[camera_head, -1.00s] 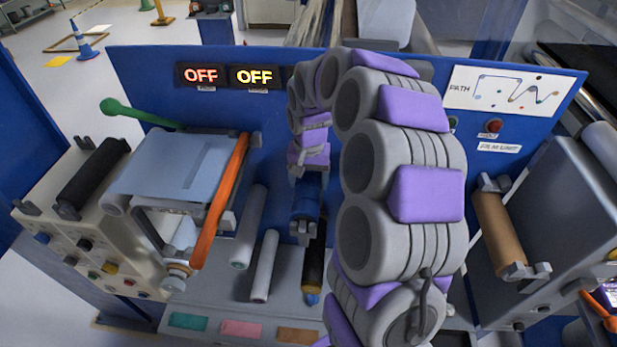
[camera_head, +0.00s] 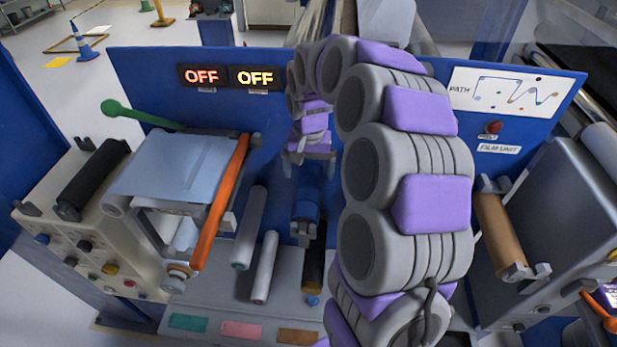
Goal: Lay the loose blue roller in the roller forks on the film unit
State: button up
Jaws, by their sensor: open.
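My gripper (camera_head: 309,161) is open, fingers pointing down, in front of the blue panel of the film unit (camera_head: 150,75). Just below it is the blue roller (camera_head: 307,196), seen nearly end to end below the fingers. It looks apart from the fingers, though the gap is hard to judge. Its lower end is at a dark blue bracket-like part (camera_head: 305,230), seemingly a fork; I cannot tell whether the roller is seated. The upper end is partly hidden by my gripper. My arm hides the panel to the right.
A brown roller (camera_head: 499,232) sits in forks at right. An orange bar (camera_head: 219,203) and a pale film table (camera_head: 175,168) are at left.

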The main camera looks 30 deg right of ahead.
notch_tip(320, 180, up, 13)
jog(key=shift+r, duration=0.2)
jog(key=shift+a, duration=0.1)
jog(key=s+a+f+n+b, duration=0.25)
jog(key=s+a+f, duration=0.2)
jog(key=s, duration=0.35)
jog(key=s+a+f+n+b, duration=0.2)
jog(key=s+a+f+b, duration=0.15)
jog(key=s+a, duration=0.35)
jog(key=s+a+f+n+g+b, duration=0.1)
jog(key=s+f, duration=0.5)
jog(key=s, duration=0.2)
jog(key=s+a+f+n+b, duration=0.1)
jog(key=s+f+b, duration=0.1)
jog(key=s+f, duration=0.3)
jog(key=s, duration=0.4)
jog(key=shift+s+a+f+g, duration=0.2)
jog(key=shift+f+g, duration=0.15)
jog(key=shift+g, duration=0.05)
